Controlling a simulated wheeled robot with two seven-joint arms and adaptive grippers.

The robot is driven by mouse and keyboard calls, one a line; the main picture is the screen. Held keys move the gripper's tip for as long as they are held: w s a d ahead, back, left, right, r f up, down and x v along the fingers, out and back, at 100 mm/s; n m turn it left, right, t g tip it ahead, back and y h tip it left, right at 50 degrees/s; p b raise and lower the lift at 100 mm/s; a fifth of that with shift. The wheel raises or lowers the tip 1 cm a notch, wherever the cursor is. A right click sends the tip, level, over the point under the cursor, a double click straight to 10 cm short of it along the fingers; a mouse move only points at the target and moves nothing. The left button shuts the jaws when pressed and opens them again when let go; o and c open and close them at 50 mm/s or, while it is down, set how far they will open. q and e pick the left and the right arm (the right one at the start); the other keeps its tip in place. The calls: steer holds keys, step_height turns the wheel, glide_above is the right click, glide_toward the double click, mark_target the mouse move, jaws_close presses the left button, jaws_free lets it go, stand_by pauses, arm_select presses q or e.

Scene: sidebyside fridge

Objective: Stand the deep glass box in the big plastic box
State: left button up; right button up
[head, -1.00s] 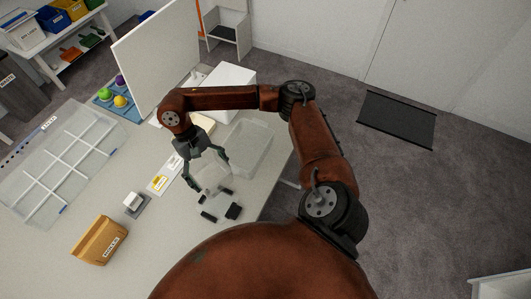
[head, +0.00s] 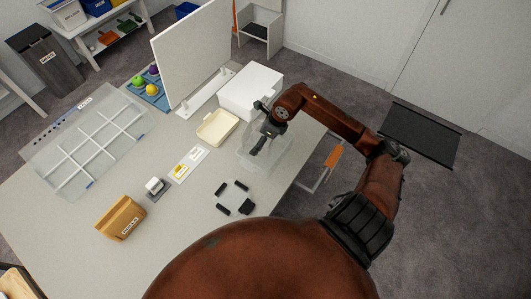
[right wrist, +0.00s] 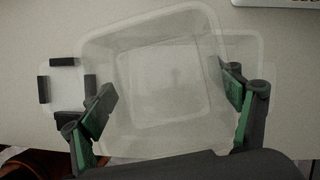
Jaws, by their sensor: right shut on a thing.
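My right gripper (head: 264,133) is shut on the deep glass box (right wrist: 160,50), a clear, square box. Its two green-padded fingers (right wrist: 168,102) press on opposite sides of it in the right wrist view. The big plastic box (head: 268,164) is clear too and stands near the table's right edge. The glass box is over or inside the plastic box; the see-through walls overlap, so I cannot tell how deep it sits or whether it touches the floor. A plastic edge (right wrist: 262,58) shows to the right of the glass box. My left gripper is not in view.
A cream tray (head: 217,127) and a white box (head: 252,88) stand close behind the plastic box. A label card (head: 188,165) lies left. A brown box (head: 120,219) stands front left.

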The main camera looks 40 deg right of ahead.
steer(key=d+m, duration=0.2)
steer(key=shift+d+r+h, duration=0.2)
steer(key=shift+d+h, duration=0.1)
steer(key=shift+h, duration=0.1)
steer(key=shift+d+f+m, duration=0.2)
steer(key=shift+d+m, duration=0.05)
steer(key=shift+m, duration=0.15)
step_height(320, 180, down, 10)
steer(key=shift+r+p, duration=0.2)
steer(key=shift+p, duration=0.5)
steer(key=o, duration=1.5)
steer(key=shift+s, duration=0.1)
steer(key=b+v, duration=0.1)
steer(key=v, duration=1.1)
steer(key=shift+s, duration=0.15)
